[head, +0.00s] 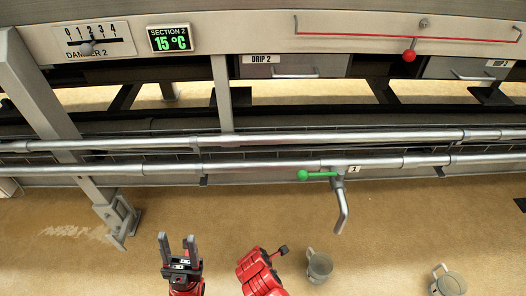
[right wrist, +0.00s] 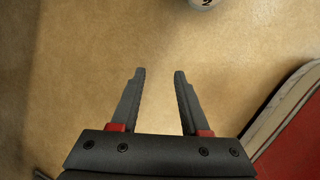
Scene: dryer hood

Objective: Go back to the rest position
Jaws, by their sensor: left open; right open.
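My left gripper (head: 177,239) is at the bottom of the head view, pointing up the picture with its two dark fingers apart and nothing between them. My right gripper (head: 283,250) shows beside it to the right, mostly side-on at the end of a red arm part. In the right wrist view, the right gripper (right wrist: 159,73) has its fingers spread over bare tan floor (right wrist: 100,50), with nothing between them. Neither gripper touches anything in view.
A pipe with a green-handled valve (head: 318,175) and a downturned spout runs ahead. Two metal mugs (head: 319,266) (head: 449,284) stand on the floor at right. A grey post (head: 60,110) stands at left. A panel above bears a damper slider (head: 87,47) and a red-knobbed lever (head: 409,56).

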